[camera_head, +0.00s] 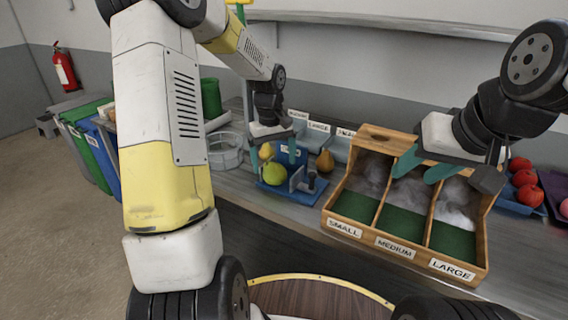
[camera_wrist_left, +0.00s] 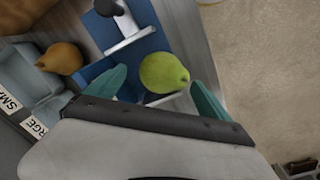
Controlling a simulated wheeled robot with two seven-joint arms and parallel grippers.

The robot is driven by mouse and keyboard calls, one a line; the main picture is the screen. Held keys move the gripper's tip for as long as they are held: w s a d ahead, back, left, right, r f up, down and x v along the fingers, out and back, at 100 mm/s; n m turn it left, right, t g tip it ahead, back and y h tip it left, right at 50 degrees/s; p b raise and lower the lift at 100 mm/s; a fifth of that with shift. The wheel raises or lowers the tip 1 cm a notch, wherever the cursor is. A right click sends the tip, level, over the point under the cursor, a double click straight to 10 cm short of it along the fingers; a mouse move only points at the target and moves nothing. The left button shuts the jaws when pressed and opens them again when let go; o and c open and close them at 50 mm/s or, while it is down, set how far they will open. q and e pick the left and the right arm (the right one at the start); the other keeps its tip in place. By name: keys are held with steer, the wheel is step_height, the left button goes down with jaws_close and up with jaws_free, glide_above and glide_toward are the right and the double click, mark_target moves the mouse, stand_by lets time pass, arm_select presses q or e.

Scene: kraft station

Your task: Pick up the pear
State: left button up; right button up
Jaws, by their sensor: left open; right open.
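A green pear (camera_head: 274,173) sits on a blue stand or tray beside the sorting box. In the left wrist view the green pear (camera_wrist_left: 164,72) lies between the two spread teal fingers, apart from the left one. My left gripper (camera_head: 275,160) is open, above and around the pear, without a visible grip. A brown pear (camera_head: 325,161) stands to the right, and it also shows in the left wrist view (camera_wrist_left: 62,58). A yellow fruit (camera_head: 266,151) is behind the green pear, partly hidden. My right gripper (camera_head: 452,165) is open above the wooden box.
A wooden box (camera_head: 356,231) with compartments labelled SMALL, MEDIUM and LARGE stands right of the pears. A grey metal device (camera_head: 308,184) is close beside the green pear. Red fruits (camera_head: 526,178) sit in a blue tray at the far right. A clear round container (camera_head: 226,150) stands to the left.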

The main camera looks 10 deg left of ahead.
mark_target(275, 170)
arm_select(q)
step_height(275, 170, down, 4)
steer(key=shift+w+d+f, duration=0.1)
steer(key=shift+f, duration=0.1)
steer(key=c, duration=1.6)
steer(key=shift+c, duration=0.3)
steer(key=shift+r, duration=0.2)
